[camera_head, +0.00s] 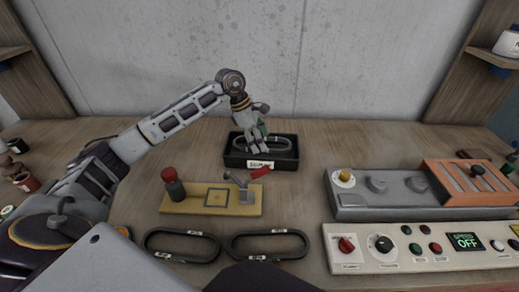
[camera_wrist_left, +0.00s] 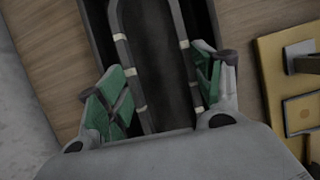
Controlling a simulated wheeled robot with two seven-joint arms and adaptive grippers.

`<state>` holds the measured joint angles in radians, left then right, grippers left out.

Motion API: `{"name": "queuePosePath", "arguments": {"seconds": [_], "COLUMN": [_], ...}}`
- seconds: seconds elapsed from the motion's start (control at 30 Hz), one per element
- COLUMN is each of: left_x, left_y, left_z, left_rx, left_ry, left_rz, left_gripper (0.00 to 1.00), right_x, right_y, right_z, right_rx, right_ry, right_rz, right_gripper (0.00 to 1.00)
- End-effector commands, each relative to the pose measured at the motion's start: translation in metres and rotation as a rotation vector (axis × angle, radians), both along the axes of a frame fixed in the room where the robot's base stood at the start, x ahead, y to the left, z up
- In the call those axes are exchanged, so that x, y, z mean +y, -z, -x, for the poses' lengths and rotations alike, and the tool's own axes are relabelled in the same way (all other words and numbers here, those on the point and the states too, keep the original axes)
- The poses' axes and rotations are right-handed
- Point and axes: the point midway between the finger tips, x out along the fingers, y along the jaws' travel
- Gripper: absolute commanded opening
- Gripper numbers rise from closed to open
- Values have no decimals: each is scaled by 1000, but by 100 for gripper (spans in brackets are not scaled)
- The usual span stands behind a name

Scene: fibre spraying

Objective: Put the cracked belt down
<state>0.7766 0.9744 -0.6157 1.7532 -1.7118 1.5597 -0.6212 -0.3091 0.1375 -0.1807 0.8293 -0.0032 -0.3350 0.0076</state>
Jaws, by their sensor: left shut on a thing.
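My left gripper (camera_head: 257,142) reaches down into the black tray (camera_head: 276,165) at the back middle of the table. It is shut on a dark looped belt (camera_head: 282,142), which lies in or just above the tray. In the left wrist view the belt (camera_wrist_left: 120,50) runs between the green finger pads (camera_wrist_left: 157,92), with pale bands along its sides. The tray's wall (camera_wrist_left: 95,30) shows beside it. I cannot make out a crack, or whether the belt touches the tray floor. My right gripper is not in view.
Two dark belts (camera_head: 182,260) (camera_head: 268,259) lie on the table in front. A yellow fixture (camera_head: 230,208) with a red-topped post (camera_head: 171,180) and a clamp stands between them and the tray. A grey and orange machine (camera_head: 395,205) and control panel (camera_head: 370,265) fill the right.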

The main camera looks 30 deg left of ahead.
Motion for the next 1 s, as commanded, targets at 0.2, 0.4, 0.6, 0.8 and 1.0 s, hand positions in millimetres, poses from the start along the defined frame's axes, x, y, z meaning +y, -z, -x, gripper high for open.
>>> {"name": "queuePosePath", "arguments": {"seconds": [0.2, 0.4, 0.6, 0.8, 1.0], "left_x": [0, 0, 0, 0, 0], "left_y": [6, 6, 18, 39, 44], "left_z": [0, 0, 0, 0, 0], "left_rx": [-1, -1, 1, 1, -1], "left_ry": [1, 1, 0, -1, 1], "left_rz": [-1, -1, 0, 1, -1], "left_gripper": [42, 42, 42, 42, 42], "right_x": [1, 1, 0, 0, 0], "right_y": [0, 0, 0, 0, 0], "right_z": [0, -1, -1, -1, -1], "right_rx": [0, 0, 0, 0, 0], "right_ry": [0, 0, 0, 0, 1], "right_rz": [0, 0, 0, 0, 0], "right_gripper": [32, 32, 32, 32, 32]}}
